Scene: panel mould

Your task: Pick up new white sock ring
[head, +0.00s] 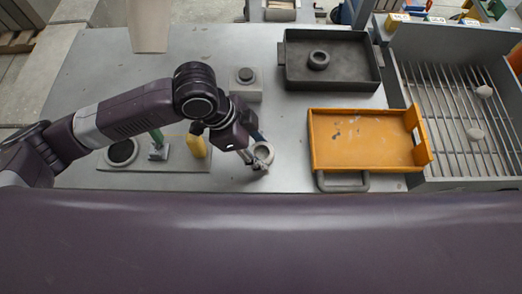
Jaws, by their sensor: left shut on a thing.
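The white sock ring (271,154) is a small pale ring near the middle of the metal table, left of the orange tray. My left gripper (259,164) reaches down to it from the left and is shut on it, with the fingers at its near left side. The fingers hide part of the ring. I cannot tell whether the ring still touches the table. My right gripper is not in view.
An orange tray (360,140) and a dark tray (300,80) holding a dark ring (318,60) stand to the right. A slatted grey bin (440,110) holds pale lumps. A fixture plate (180,177) lies left, a small block (245,84) behind.

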